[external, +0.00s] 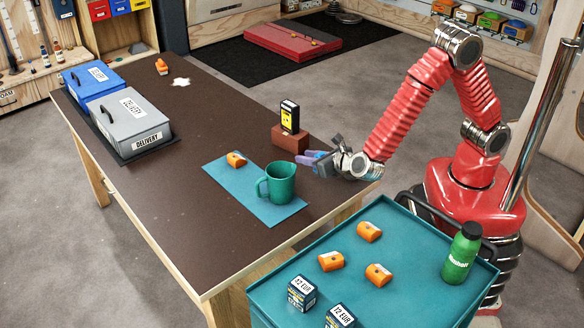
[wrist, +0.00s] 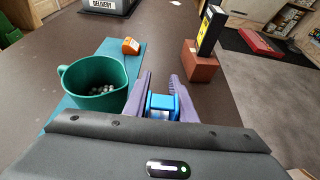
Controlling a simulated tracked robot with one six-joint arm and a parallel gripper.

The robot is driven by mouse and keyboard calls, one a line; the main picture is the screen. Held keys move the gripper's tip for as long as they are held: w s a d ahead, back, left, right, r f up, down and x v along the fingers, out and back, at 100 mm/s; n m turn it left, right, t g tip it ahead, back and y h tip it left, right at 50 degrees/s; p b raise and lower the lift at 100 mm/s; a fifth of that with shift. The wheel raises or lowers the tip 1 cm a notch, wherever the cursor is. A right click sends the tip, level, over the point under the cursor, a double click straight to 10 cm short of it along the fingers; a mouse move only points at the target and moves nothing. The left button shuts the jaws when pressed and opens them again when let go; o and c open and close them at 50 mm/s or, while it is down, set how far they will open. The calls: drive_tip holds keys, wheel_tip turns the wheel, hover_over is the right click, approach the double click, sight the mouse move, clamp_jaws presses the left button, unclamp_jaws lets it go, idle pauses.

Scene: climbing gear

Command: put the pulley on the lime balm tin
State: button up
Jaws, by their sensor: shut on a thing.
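My gripper (external: 309,158) is low over the right part of the brown table, between a green mug and a red-brown block. In the wrist view its purple fingers (wrist: 160,82) are closed around a small blue thing with a pale face (wrist: 162,103). It looks like the pulley, but its shape is partly hidden by the fingers and the wrist housing. I cannot tell whether it touches the table. I cannot make out a lime balm tin in either view.
The green mug (external: 280,183), holding small greyish pieces, and an orange piece (external: 236,160) stand on a teal mat (external: 226,176). A black-and-yellow box (external: 289,117) stands on the red-brown block (external: 290,140). Delivery boxes (external: 131,121) stand left. A teal cart (external: 400,300) stands in front.

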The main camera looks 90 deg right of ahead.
drive_tip(key=s+d+f+m+g+h, duration=0.1)
drive_tip(key=s+d+m+g+h, duration=0.2)
drive_tip(key=d, duration=0.7)
drive_tip(key=s+d+m+g+h, duration=0.1)
drive_tip(key=s+d+m+g, duration=0.3)
drive_tip(key=d, duration=0.7)
drive_tip(key=s+d+f+m+g+y, duration=0.1)
drive_tip(key=s+f+m+g+y, duration=0.2)
drive_tip(key=s+m+g, duration=0.55)
drive_tip(key=s+d+f+m+g+y, duration=0.25)
drive_tip(key=s+m+g, duration=0.2)
drive_tip(key=s, duration=0.75)
drive_tip(key=s+a+m+y, duration=0.2)
drive_tip(key=a+m+y, duration=1.3)
drive_tip(key=y, duration=0.2)
drive_tip(key=w+a+r+m+t+y, duration=0.1)
drive_tip(key=w+a+r+m+t, duration=0.2)
drive_tip(key=w+r+m+t, duration=0.2)
drive_tip(key=w+a+r+m+t+y, duration=0.2)
drive_tip(key=w+a+r+m+t, duration=0.2)
drive_tip(key=w+m+t, duration=0.5)
drive_tip(key=shift+w+a+r+m+t, duration=0.25)
drive_tip(key=shift+w+r+m+t, duration=0.2)
drive_tip(key=shift+w+t, duration=0.55)
